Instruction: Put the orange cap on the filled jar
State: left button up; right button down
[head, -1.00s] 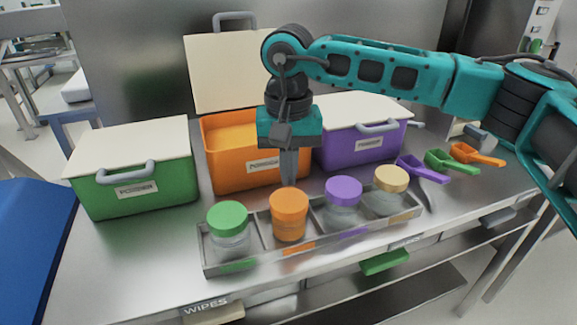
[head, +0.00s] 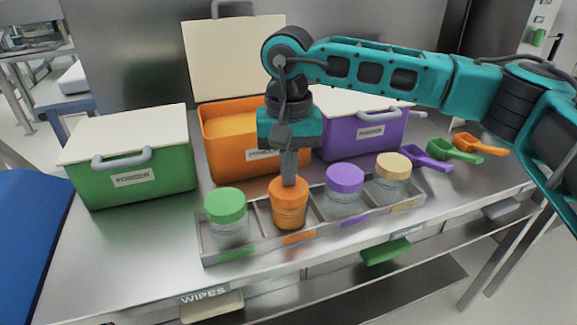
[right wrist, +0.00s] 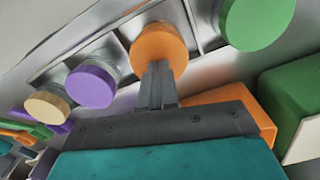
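The orange cap (head: 289,191) sits level on the mouth of the jar filled with orange powder (head: 289,216), in the second slot of the grey rack. The cap also shows in the right wrist view (right wrist: 158,46). My right gripper (head: 289,181) points straight down, its fingers together with nothing seen between them. Its tips are at the top of the cap and look to be touching it. In the right wrist view the shut fingers (right wrist: 156,72) overlap the cap's near edge. Whether the cap is fully seated cannot be told. My left gripper is not in view.
The rack (head: 262,250) also holds jars with green (head: 225,204), purple (head: 345,177) and tan (head: 393,165) caps. Behind stand a green bin (head: 130,180), an open orange bin (head: 225,170) and a purple bin (head: 362,146). Coloured scoops (head: 454,150) lie at the right.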

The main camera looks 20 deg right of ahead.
jog(key=shift+f, duration=0.1)
dwell(0.4)
notch_tip(320, 180, up, 7)
jog(key=p, duration=0.4)
dwell(0.6)
